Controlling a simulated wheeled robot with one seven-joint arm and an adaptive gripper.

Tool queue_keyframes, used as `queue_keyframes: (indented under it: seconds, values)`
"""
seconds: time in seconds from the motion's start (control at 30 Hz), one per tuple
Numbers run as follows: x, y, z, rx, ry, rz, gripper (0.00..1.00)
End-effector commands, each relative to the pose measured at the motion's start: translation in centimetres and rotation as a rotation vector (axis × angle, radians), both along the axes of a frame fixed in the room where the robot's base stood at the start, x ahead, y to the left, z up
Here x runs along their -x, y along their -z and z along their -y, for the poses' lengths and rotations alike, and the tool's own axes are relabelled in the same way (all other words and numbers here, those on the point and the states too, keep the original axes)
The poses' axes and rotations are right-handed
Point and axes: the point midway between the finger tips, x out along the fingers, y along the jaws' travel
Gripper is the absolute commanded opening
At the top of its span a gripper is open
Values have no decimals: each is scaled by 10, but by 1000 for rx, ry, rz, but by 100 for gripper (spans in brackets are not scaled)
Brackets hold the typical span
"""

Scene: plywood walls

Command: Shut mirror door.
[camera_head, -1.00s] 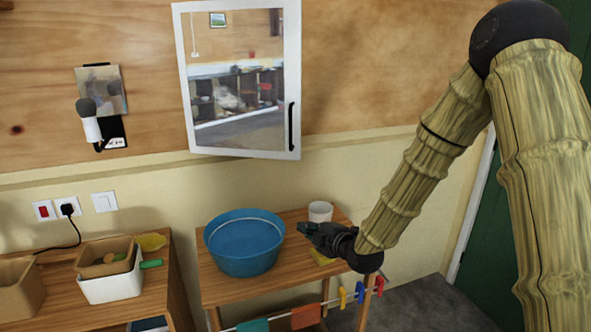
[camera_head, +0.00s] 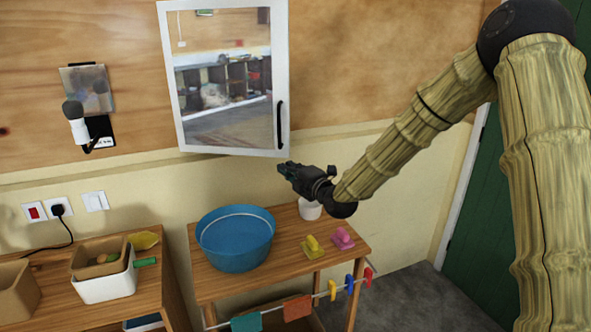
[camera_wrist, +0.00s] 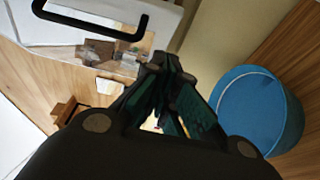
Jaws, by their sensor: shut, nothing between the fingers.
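The mirror door (camera_head: 226,84) has a white frame and hangs on the plywood wall. It looks slightly ajar, tilted against the wall line, though how far is hard to tell. Its black handle (camera_head: 281,125) is on the right edge. My gripper (camera_head: 284,168) is shut and empty, just below the door's lower right corner and under the handle, apart from both. In the wrist view my gripper's fingers (camera_wrist: 172,90) point away from me, with the black handle (camera_wrist: 90,22) and the white door frame (camera_wrist: 65,45) at the upper left.
A blue basin (camera_head: 236,240) stands on a wooden table (camera_head: 285,262) below the door. A white cup (camera_head: 310,210), a yellow item (camera_head: 313,247) and a pink item (camera_head: 342,238) are beside it. A microphone-like fixture (camera_head: 78,125) is on the wall at left.

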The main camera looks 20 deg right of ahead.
Motion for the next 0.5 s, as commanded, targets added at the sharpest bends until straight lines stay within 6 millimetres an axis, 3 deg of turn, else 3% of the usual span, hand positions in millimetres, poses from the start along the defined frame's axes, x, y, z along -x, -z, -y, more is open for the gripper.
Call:
queue_keyframes:
  seconds: [0.27, 0.5]
  values:
    - [-35, -2, -10, -1, 0, -1, 0]
    - [-57, -2, 4, -1, 0, 0, 0]
